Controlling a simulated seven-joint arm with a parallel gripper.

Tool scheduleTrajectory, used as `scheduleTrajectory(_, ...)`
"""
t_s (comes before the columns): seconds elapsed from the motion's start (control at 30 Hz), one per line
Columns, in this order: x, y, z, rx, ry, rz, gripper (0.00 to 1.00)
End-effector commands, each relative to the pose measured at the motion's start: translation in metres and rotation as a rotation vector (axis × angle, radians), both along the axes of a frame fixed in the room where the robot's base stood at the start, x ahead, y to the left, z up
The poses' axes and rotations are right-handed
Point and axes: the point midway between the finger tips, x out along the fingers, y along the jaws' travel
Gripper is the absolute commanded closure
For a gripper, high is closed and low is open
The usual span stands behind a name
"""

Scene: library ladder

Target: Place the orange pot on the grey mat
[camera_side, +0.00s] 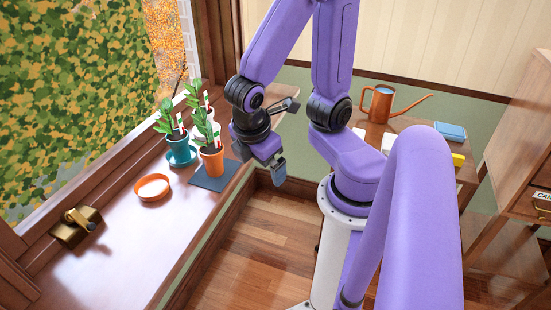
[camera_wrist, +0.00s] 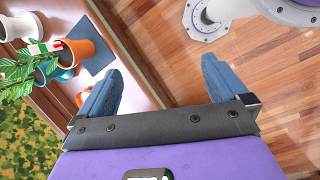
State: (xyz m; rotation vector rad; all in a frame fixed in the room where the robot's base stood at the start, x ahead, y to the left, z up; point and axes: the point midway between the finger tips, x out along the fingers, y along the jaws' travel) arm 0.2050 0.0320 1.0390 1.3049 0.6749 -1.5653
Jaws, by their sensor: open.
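The orange pot (camera_side: 212,162) holds a green plant with a white and red tag and stands upright on the windowsill. It also shows in the wrist view (camera_wrist: 83,46). The dark grey mat (camera_side: 218,178) lies flat on the sill, and its bare part shows in the wrist view (camera_wrist: 97,46). The pot overlaps the mat's window-side part; I cannot tell whether its whole base is on it. My gripper (camera_side: 279,170) is to the right of the mat, past the sill's edge and above the floor. In the wrist view its fingers (camera_wrist: 160,64) are apart with nothing between them.
A teal pot (camera_side: 180,141) with a plant stands on a teal saucer (camera_side: 181,159) beside the orange pot. A white pot stands behind. An empty orange saucer (camera_side: 152,187) and a brass latch (camera_side: 75,226) are nearer. A copper watering can (camera_side: 381,105) is on the right-hand table.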

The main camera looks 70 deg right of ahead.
Motion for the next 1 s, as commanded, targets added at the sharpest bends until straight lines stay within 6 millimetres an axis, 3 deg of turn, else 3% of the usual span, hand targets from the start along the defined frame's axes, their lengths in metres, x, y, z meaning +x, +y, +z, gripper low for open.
scheduleTrajectory(0.1,-0.019,0.010,0.015,0.169,-0.001,-0.021,0.00)
scheduleTrajectory(0.3,-0.038,0.019,0.030,0.327,0.007,-0.039,0.00)
scheduleTrajectory(1.0,-0.041,0.021,0.032,0.351,0.008,-0.039,0.00)
